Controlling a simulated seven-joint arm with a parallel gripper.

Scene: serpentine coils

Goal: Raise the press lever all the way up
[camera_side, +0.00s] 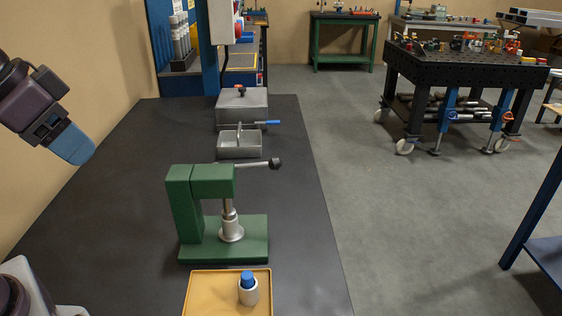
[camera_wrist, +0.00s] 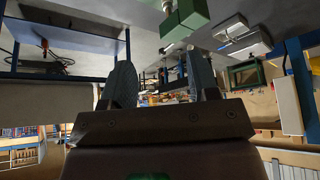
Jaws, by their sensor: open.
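The green press (camera_side: 207,182) stands on the dark bench in the side view. Its lever (camera_side: 255,164) sticks out to the right from the head, roughly level, with a black knob (camera_side: 275,163) at its end. The steel ram (camera_side: 228,210) reaches down to a silver piece on the press base. My gripper (camera_side: 74,146) is up at the left, well apart from the press, with blue fingers. In the wrist view my gripper (camera_wrist: 162,82) is open with nothing between its fingers. The green press (camera_wrist: 186,18) shows inverted at the top of that view.
The bench left of the press is clear.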

